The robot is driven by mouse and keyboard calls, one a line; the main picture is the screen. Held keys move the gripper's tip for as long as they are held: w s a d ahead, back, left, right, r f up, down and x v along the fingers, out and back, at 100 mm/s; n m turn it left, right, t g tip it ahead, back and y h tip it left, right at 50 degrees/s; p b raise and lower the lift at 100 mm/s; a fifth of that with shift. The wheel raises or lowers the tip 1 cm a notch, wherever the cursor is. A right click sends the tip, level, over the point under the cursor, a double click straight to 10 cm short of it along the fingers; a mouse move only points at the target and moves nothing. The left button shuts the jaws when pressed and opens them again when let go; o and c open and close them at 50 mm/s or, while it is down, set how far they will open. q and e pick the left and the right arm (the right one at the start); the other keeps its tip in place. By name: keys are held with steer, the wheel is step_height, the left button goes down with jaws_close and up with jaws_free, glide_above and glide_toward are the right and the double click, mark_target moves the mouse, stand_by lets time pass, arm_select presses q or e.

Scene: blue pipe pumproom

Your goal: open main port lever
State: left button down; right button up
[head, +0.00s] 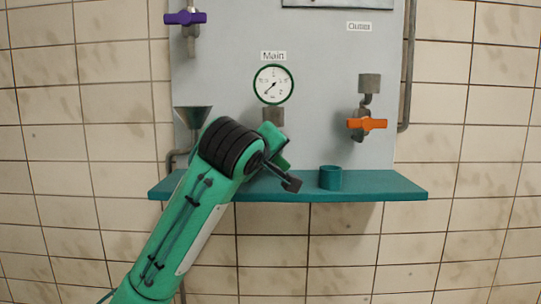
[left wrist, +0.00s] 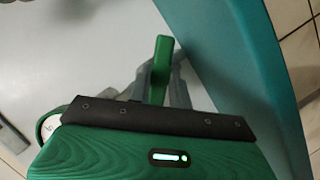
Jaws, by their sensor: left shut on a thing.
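The main port stands under the "Main" label, with its round green-rimmed gauge (head: 273,84) and grey pipe fitting (head: 273,117) on the panel. In the head view my left arm covers what lies below that fitting. In the left wrist view a green lever (left wrist: 161,58) sticks out between the grey fingers of my left gripper (left wrist: 160,88). The gripper is shut on this lever. The valve body behind the lever is mostly hidden by the gripper. My right gripper is in neither view.
A teal shelf (head: 390,187) runs below the port, close beside my gripper, with a teal cup (head: 330,178) on it. The outlet's orange lever (head: 367,124) is at right, a purple lever (head: 186,18) at upper left, and a funnel (head: 192,116) left of my wrist.

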arm_select(q)
steer(key=shift+d+r+m+y+p, duration=0.15)
steer(key=shift+m+y+p, duration=0.2)
steer(key=shift+m+y, duration=0.2)
steer(key=shift+m+g+y+p, duration=0.3)
steer(key=shift+m+y, duration=0.15)
steer(key=shift+m, duration=0.5)
steer(key=m+y, duration=0.2)
steer(key=m, duration=0.1)
steer(key=shift+d, duration=0.15)
steer(key=shift+m, duration=0.3)
steer(key=c, duration=1.3)
jaws_free()
